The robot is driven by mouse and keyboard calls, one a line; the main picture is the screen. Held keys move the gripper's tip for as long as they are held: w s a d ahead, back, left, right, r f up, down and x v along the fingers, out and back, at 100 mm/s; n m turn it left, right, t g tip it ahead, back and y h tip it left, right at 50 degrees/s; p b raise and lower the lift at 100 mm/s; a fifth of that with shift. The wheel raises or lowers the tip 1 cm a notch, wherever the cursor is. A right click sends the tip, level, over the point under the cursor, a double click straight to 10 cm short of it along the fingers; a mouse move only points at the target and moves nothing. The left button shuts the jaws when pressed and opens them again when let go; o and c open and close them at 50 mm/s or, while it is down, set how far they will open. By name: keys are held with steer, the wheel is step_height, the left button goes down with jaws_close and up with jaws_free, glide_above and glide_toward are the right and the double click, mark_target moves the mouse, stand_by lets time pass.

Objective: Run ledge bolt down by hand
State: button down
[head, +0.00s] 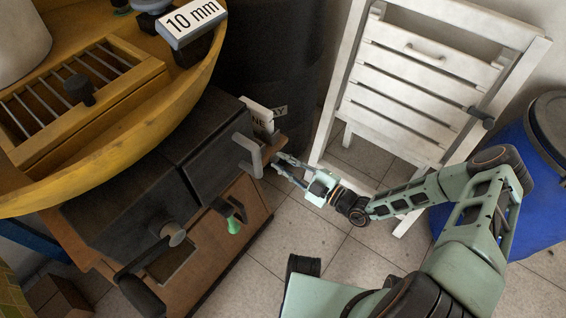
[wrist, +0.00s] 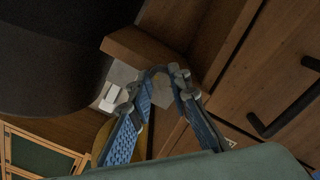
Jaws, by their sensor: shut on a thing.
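My gripper (head: 277,162) reaches from the right to a small wooden ledge (head: 268,150) at the corner of the dark-fronted cabinet. In the wrist view its two blue-padded fingers (wrist: 164,78) converge just below the underside of the ledge (wrist: 150,47). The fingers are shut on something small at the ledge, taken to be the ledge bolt. The bolt itself is hidden by the fingertips, and I cannot tell how far it is threaded. A grey bracket-like handle (head: 249,152) stands close to the left of the fingertips.
A card (head: 258,118) with partly hidden lettering stands behind the ledge. A yellow tray (head: 130,118) with a "10 mm" sign (head: 192,20) overhangs the cabinet. A green-handled tool (head: 233,222) hangs on the front. Tiled floor lies between.

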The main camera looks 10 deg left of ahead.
steer(key=m, duration=0.4)
steer(key=m+b, duration=0.1)
steer(key=m, duration=0.4)
steer(key=shift+s+f, duration=0.2)
stand_by(0.3)
steer(key=c, duration=1.8)
jaws_free()
steer(key=shift+r, duration=0.1)
steer(key=v, duration=1.2)
